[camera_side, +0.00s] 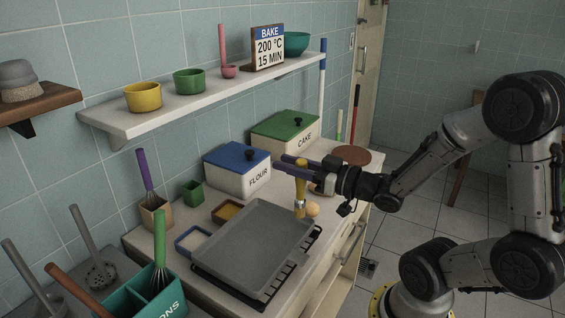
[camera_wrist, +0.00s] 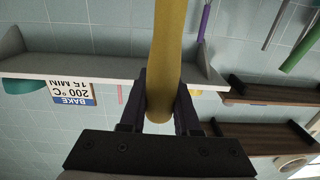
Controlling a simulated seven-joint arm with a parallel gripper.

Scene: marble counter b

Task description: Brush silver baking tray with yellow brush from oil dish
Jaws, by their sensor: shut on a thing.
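My gripper (camera_side: 290,168) is shut on the yellow brush (camera_side: 300,189). The brush hangs upright, with its metal ferrule and pale bristles pointing down, at the far right corner of the silver baking tray (camera_side: 255,245). I cannot tell whether the bristles touch anything. In the wrist view, the yellow handle (camera_wrist: 168,60) stands between my gripper's two dark fingers (camera_wrist: 160,105). The grey tray lies on a black rack on the counter. A small dish with yellow content (camera_side: 227,211), likely the oil dish, sits behind the tray. A blue-rimmed dish (camera_side: 192,240) with pale content is at its left.
A white flour box (camera_side: 237,178) with a blue lid and a cake box (camera_side: 285,135) with a green lid stand behind. A teal utensil holder (camera_side: 150,295) is at front left. A wall shelf (camera_side: 205,93) with bowls hangs above.

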